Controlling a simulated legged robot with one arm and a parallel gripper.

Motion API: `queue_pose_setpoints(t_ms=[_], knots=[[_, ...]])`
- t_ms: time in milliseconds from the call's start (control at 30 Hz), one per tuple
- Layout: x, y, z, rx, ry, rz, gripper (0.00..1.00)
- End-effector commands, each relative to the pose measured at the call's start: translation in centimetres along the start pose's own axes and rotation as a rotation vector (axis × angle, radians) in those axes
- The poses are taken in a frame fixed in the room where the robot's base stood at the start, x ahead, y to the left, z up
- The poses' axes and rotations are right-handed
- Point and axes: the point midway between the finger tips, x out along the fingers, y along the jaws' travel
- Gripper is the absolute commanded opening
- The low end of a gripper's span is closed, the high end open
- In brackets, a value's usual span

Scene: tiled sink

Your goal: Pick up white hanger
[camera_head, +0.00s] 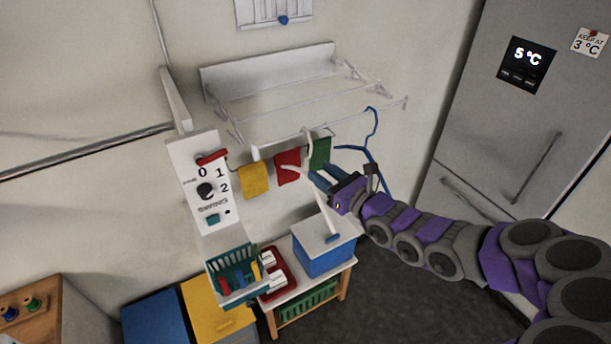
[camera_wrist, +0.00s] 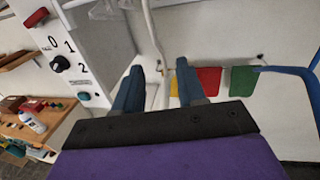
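The white hanger (camera_head: 307,148) hangs at the white rod of the wall rack, left of a blue hanger (camera_head: 371,140). My gripper (camera_head: 318,174) is at the white hanger's lower part in the head view. In the wrist view, my gripper (camera_wrist: 160,72) is open, with its two blue fingers spread apart. A thin white bar, seemingly part of the white hanger (camera_wrist: 152,32), runs down from the top to between the fingertips. I cannot tell whether the fingers touch it. Part of the blue hanger (camera_wrist: 290,72) shows at the right of the wrist view.
Yellow (camera_head: 254,181), red (camera_head: 288,166) and green (camera_head: 320,153) cloths hang beside the hanger. A white control panel (camera_head: 199,185) stands to the left. A blue box (camera_head: 325,258) with a white lid is below my gripper. A grey fridge (camera_head: 505,130) is at the right.

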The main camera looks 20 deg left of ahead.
Motion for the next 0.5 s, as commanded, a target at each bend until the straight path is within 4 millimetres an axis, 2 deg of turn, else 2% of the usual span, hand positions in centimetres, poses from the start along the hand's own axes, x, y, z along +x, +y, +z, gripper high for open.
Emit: queue_pose_setpoints(t_ms=[200,500], knots=[[2.9,0.0,-0.1,-0.002,0.006,0.002,0.40],[4.7,0.0,-0.1,-0.002,0.003,0.001,0.40]])
